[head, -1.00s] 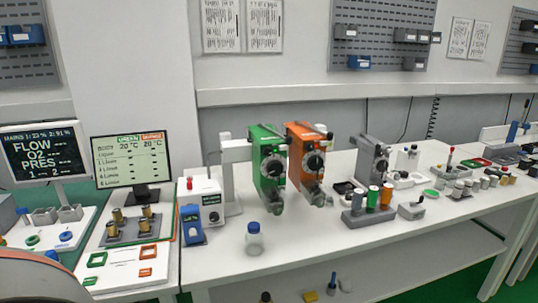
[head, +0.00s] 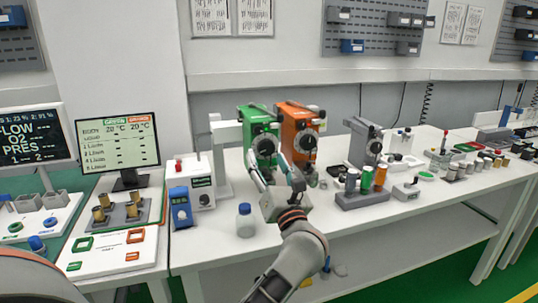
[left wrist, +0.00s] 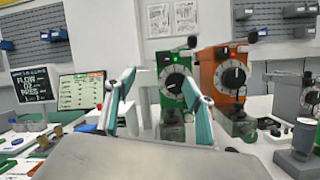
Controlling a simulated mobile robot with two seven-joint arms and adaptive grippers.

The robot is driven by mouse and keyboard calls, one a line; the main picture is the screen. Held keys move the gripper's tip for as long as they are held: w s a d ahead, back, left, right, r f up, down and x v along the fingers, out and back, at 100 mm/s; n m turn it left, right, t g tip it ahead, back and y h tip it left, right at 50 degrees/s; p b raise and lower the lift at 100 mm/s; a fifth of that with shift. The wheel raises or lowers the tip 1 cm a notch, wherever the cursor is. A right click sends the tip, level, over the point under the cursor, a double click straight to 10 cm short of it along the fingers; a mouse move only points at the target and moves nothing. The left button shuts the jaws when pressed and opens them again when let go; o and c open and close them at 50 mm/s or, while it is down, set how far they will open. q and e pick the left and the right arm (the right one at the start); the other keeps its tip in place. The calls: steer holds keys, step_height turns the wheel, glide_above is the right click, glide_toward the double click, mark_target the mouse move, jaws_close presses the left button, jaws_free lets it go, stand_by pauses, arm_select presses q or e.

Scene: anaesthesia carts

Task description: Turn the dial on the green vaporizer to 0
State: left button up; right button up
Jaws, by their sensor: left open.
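The green vaporizer (head: 254,114) stands on the white bench, with its black dial (head: 266,146) facing me. In the left wrist view its dial (left wrist: 174,82) shows white marks, but I cannot read the setting. The orange vaporizer (head: 297,112) stands just to its right. My left gripper (head: 270,167) is open and empty, raised in front of the green vaporizer's lower part. In the left wrist view, its teal fingers (left wrist: 158,82) are spread, and the dial lies near the right finger. I see no contact with it. My right gripper is not in view.
A blue-capped bottle (head: 245,221), a blue meter (head: 180,207) and a white box (head: 201,185) stand left of my gripper. A grey block with cylinders (head: 362,198) stands to the right. A monitor (head: 117,145) is at the left. The bench front is partly clear.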

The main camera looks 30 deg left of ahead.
mark_target(267, 148)
arm_select(q)
steer(key=shift+w+a+f+n+g+h, duration=0.2)
steer(key=shift+w+a+n+g+h, duration=0.25)
steer(key=shift+w+a+n, duration=0.75)
steer(key=shift+w+a+f+n+g+h, duration=0.25)
steer(key=shift+w+a+n+h, duration=0.35)
steer(key=shift+w, duration=1.15)
steer(key=shift+w+a+f+n+g+h, duration=0.15)
steer(key=shift+w+a+n+g+h, duration=0.3)
steer(key=shift+w+a+n, duration=0.75)
steer(key=shift+w+d+m, duration=0.3)
steer(key=shift+m, duration=0.1)
steer(key=c, duration=1.1)
